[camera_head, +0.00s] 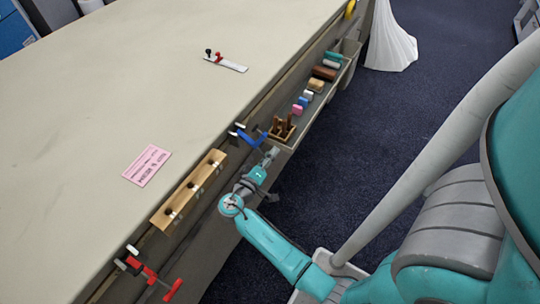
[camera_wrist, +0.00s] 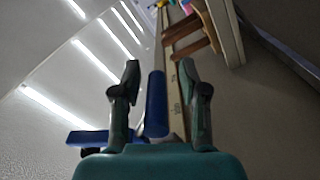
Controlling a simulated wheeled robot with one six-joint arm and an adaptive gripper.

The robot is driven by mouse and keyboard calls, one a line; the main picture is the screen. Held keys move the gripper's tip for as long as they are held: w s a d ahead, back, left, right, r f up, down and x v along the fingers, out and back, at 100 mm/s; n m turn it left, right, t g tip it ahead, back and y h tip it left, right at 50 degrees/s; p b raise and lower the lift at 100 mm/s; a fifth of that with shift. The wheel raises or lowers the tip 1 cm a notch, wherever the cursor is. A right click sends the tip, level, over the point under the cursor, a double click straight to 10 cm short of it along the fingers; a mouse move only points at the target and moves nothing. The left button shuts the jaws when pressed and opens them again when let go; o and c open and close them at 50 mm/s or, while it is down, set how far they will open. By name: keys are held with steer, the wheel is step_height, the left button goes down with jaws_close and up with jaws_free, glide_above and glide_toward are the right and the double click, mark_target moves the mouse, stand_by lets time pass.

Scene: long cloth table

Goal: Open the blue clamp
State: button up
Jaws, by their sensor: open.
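The blue clamp (camera_head: 250,139) is fixed at the table's long edge, near the middle of the head view. Its black-tipped end lies over the tabletop and its blue part reaches out past the edge. In the wrist view a blue upright bar of the clamp (camera_wrist: 156,104) appears between my two fingers, with another blue part to the lower left. My gripper (camera_head: 268,161) is just below and outside the clamp at the table's side. In the wrist view its fingers (camera_wrist: 160,72) are apart, with gaps on both sides of the bar. The clamp's far parts are hidden.
A red clamp (camera_head: 149,278) grips the edge at lower left. A wooden strip with black knobs (camera_head: 188,191) lies along the edge. A trough (camera_head: 349,63) with a wooden rack (camera_head: 283,128) and colored spools hangs beyond. A pink card (camera_head: 147,165) lies on the mostly clear tabletop (camera_head: 120,90).

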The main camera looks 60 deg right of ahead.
steer(key=a, duration=1.2)
steer(key=shift+s, duration=0.25)
